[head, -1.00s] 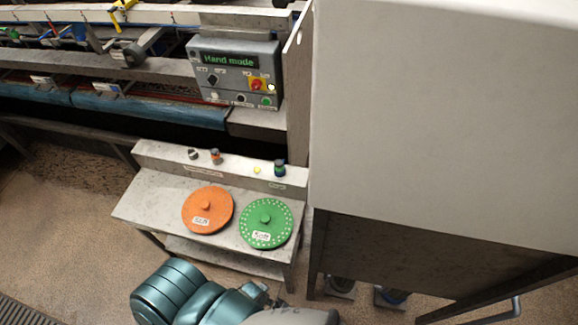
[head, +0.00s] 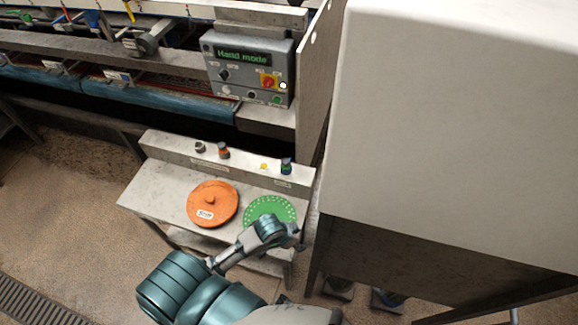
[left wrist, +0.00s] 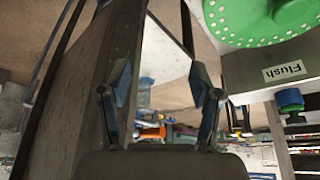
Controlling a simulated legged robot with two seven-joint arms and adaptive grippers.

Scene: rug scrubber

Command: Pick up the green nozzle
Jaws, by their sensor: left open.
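The green nozzle (head: 286,166) is a small upright piece, green with a darker blue part, on the back ledge of the metal bench, above the green disc. It also shows in the left wrist view (left wrist: 290,99), at the right beside a "Flush" label. My left gripper (head: 295,237) is over the front right of the green disc, nearer to me than the nozzle and apart from it. In the left wrist view its two fingers (left wrist: 163,108) are spread with nothing between them. My right gripper is in neither view.
The bench (head: 150,190) carries an orange disc (head: 212,204) and the green disc (head: 262,207), partly covered by my arm. An orange-and-grey nozzle (head: 223,151) stands on the ledge. A large pale cabinet (head: 440,120) blocks the right. A control box (head: 245,65) is behind.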

